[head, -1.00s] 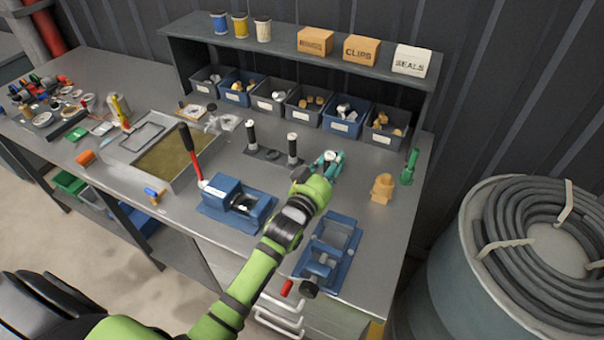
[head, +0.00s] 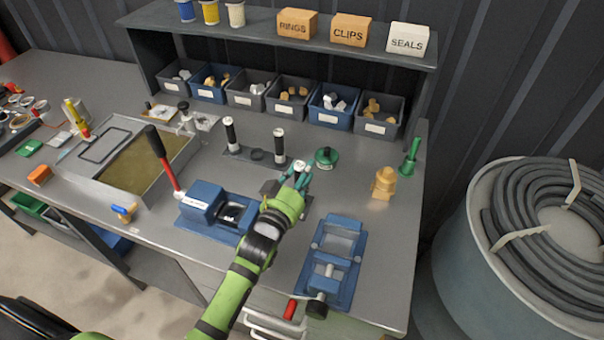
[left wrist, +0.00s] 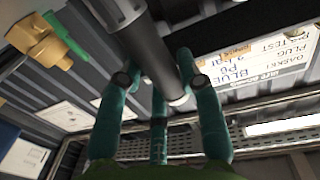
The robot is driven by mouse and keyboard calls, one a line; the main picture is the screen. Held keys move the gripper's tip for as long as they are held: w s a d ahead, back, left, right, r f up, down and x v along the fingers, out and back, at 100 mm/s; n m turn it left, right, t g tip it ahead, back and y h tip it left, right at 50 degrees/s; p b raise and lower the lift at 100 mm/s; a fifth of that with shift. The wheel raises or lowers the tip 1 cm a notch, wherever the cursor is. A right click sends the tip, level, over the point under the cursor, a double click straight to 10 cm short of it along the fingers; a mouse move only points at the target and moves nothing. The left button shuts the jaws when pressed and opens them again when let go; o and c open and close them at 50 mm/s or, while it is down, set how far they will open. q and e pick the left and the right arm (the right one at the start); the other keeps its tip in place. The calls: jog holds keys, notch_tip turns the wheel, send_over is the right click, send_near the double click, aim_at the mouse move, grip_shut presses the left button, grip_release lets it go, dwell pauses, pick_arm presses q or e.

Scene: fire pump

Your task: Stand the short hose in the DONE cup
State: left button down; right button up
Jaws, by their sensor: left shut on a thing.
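My left gripper (head: 295,178), with teal fingers, is above the bench right of the rack. In the left wrist view its fingers (left wrist: 155,75) close around a dark short hose (left wrist: 158,55) with a pale end. In the head view the fingers hide most of the hose; a pale tip shows above them. A green round cup-like thing (head: 327,157) stands just behind and right of the gripper, apart from it. I cannot read a DONE label on it. My right gripper is not seen.
Two black upright cylinders stand on a rack (head: 255,155) to the left. A blue press (head: 215,205) with a red lever and a blue vise (head: 333,255) are nearer the front. Bins line the back.

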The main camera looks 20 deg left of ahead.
pick_arm(q)
jog(key=shift+s+r, duration=0.15)
jog(key=shift+s+d, duration=0.1)
jog(key=shift+f+b, duration=0.35)
jog(key=shift+f, duration=0.2)
jog(key=c, duration=0.8)
grip_release()
jog(key=shift+c, duration=0.2)
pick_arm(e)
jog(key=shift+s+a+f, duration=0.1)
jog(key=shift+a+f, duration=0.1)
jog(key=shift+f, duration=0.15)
